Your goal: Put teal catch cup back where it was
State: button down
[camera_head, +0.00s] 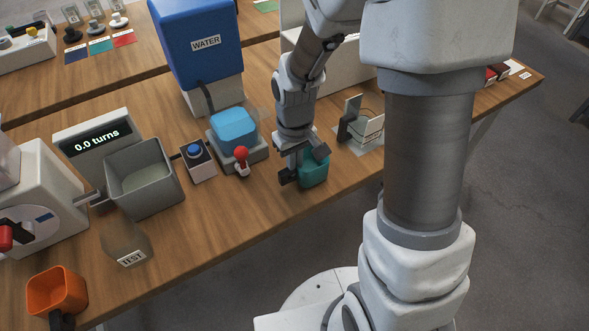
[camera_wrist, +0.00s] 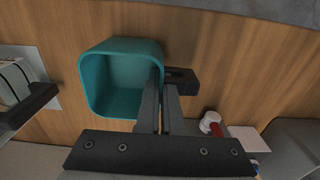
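The teal catch cup (camera_head: 315,172) is upright at the table's front, right of the red-knobbed lever. In the wrist view the cup (camera_wrist: 122,80) shows open side up and looks empty. A dark handle block (camera_wrist: 184,76) sticks out from its side. My gripper (camera_head: 290,168) is at that handle, on the cup's left in the head view. In the wrist view its fingers (camera_wrist: 163,92) are close together over the handle and overlap the cup's rim, and look shut on it. I cannot tell whether the cup touches the table.
A pale block with a dark handle (camera_head: 368,132) stands on a mat right of the cup. The red-knobbed lever (camera_head: 241,154), blue-button box (camera_head: 196,160), grey bin (camera_head: 145,178) and blue WATER tank (camera_head: 197,45) stand left. An orange cup (camera_head: 55,290) is front left. Bare wood lies around the teal cup.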

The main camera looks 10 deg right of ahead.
jog(key=shift+f, duration=0.35)
jog(key=shift+f, duration=0.2)
jog(key=c, duration=1.1)
grip_release()
jog(key=shift+r, duration=0.1)
